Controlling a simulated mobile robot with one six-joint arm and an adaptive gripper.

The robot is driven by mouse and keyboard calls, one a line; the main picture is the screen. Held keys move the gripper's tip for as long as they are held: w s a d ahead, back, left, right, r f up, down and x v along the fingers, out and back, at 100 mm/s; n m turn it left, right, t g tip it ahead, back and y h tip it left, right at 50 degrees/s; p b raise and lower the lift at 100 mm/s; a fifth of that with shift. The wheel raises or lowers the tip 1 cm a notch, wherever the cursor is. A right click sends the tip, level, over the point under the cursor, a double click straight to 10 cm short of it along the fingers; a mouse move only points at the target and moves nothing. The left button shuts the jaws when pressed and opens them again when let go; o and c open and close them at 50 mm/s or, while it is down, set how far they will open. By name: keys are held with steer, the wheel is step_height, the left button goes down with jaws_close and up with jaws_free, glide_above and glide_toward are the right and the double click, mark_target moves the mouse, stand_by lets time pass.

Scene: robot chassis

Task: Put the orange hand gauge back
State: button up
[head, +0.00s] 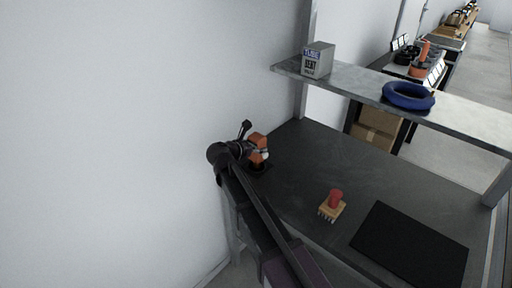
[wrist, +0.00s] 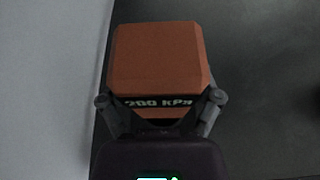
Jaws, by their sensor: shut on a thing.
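The orange hand gauge (wrist: 158,60) fills the middle of the wrist view, with a dark band reading "200 KPa". My gripper (wrist: 160,108) is shut on it, one finger at each side of its near end. In the head view the orange gauge (head: 258,140) shows at the end of my arm, over the far left corner of the dark table (head: 310,160). A small dark base with orange above it (head: 259,163) shows just below; I cannot tell whether it belongs to the gauge or whether they touch.
A raised shelf (head: 359,80) holds a grey printed box (head: 317,60) and a blue ring (head: 408,96). A white wall (head: 120,120) is close on the left.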

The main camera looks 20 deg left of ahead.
steer(key=shift+f, duration=0.2)
steer(key=o, duration=1.1)
steer(key=shift+r, duration=0.2)
steer(key=shift+s+r, duration=0.1)
steer(key=shift+s, duration=0.05)
steer(key=p+v, duration=0.4)
steer(key=v, duration=0.7)
steer(key=shift+s+a, duration=0.2)
steer(key=shift+s, duration=0.1)
